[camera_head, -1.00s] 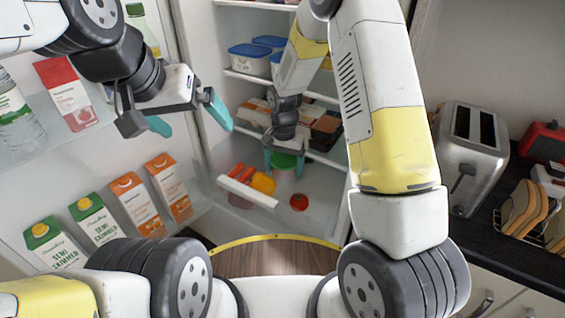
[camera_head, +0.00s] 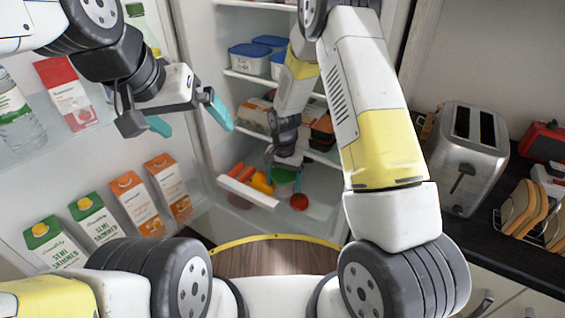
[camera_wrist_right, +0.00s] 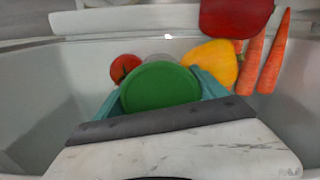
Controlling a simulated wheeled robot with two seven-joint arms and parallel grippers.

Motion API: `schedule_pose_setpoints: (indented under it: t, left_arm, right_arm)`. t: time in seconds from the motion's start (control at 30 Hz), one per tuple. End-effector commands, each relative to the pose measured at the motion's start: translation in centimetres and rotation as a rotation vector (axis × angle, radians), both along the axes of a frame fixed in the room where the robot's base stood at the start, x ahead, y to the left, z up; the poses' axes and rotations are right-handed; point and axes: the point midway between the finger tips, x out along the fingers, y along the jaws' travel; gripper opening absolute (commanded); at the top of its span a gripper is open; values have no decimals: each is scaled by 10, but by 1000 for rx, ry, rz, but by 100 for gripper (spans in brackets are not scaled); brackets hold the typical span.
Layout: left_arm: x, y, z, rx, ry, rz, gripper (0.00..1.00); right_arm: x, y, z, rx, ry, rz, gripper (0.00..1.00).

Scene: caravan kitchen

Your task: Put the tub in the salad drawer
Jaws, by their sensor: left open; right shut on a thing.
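The tub has a round green lid (camera_wrist_right: 160,87) and a clear body, of which little shows. My right gripper (camera_head: 284,176) is shut on the tub, one teal finger on each side of it. In the head view the tub (camera_head: 285,175) is low in the fridge, within the outline of the salad drawer (camera_head: 262,199). In the right wrist view the drawer's pale walls (camera_wrist_right: 45,100) surround it. I cannot tell whether the tub touches the drawer floor. My left gripper (camera_head: 188,114) is open and empty in front of the fridge door shelves.
The drawer also holds carrots (camera_wrist_right: 271,55), a yellow pepper (camera_wrist_right: 212,62), a tomato (camera_wrist_right: 125,67) and a dark red item (camera_wrist_right: 235,18). Fridge shelves above hold blue-lidded boxes (camera_head: 249,56). Cartons (camera_head: 93,218) stand in the door at left. A toaster (camera_head: 466,160) is at right.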

Motion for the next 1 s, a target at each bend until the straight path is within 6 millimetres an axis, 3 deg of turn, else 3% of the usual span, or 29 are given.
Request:
schedule_pose_setpoints:
  t: [0.27,0.3,0.77,0.87,1.0]
  left_arm:
    - [0,0,0,0,0,0,100]
    - [0,0,0,0,0,0,100]
    - [0,0,0,0,0,0,100]
    - [0,0,0,0,0,0,100]
    - [0,0,0,0,0,0,100]
  right_arm:
    - [-2,0,-8,-1,5,0,43]
    - [-3,-1,-9,-2,7,0,90]
    - [-5,-1,-6,-4,12,2,91]
    - [-4,-1,7,-3,9,2,91]
    - [-2,0,37,-1,3,0,91]
